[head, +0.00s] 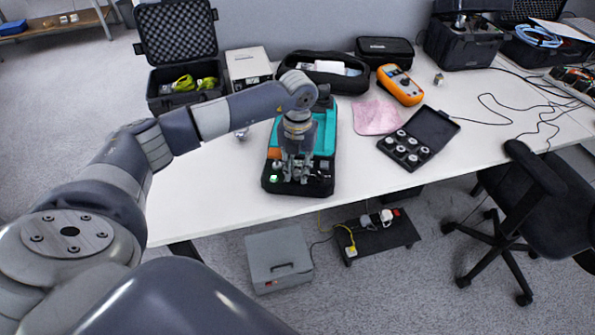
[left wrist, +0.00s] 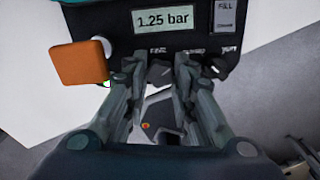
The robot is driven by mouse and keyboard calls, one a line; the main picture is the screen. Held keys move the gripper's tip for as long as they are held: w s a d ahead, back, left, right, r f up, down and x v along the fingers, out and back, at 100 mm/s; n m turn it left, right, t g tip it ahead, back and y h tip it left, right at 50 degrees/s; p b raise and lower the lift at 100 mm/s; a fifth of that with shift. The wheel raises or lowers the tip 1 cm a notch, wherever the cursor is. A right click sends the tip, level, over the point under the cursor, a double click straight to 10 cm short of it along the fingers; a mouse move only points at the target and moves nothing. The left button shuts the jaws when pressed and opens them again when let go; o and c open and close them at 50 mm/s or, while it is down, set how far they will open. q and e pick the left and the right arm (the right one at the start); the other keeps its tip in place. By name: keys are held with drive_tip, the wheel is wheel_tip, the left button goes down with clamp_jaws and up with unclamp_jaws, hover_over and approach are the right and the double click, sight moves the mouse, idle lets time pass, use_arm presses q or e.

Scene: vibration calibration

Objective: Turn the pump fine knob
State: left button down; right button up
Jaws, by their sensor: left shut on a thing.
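The pump (head: 327,130) is a teal and black unit at the front edge of the white table. Its black panel (left wrist: 112,22) fills the top of the left wrist view, with a display (left wrist: 163,19) that reads 1.25 bar. My left gripper (head: 296,176) points down over the near part of the pump. In the left wrist view its fingers (left wrist: 161,66) are shut on a small dark knob (left wrist: 160,73) below a blurred label. The knob is mostly hidden by the fingers. My right gripper is not in view.
An orange block (left wrist: 82,62) sticks out beside the panel. A pink cloth (head: 376,117), a black case of weights (head: 432,128) and an orange meter (head: 400,85) lie to the right. An open black case (head: 176,35) stands behind left. The front left tabletop is clear.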

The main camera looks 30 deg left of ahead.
sight(298, 173)
use_arm(q)
drive_tip(key=m+b, duration=0.2)
drive_tip(key=m, duration=0.3)
drive_tip(key=shift+m+b, duration=0.35)
drive_tip(key=shift+m, duration=0.45)
drive_tip(key=c, duration=1.3)
unclamp_jaws()
drive_tip(key=shift+c, duration=0.2)
drive_tip(key=shift+r, duration=0.1)
drive_tip(key=shift+w+r, duration=0.15)
drive_tip(key=shift+r, duration=0.35)
drive_tip(key=shift+d+r, duration=0.15)
drive_tip(key=shift+r, duration=3.3)
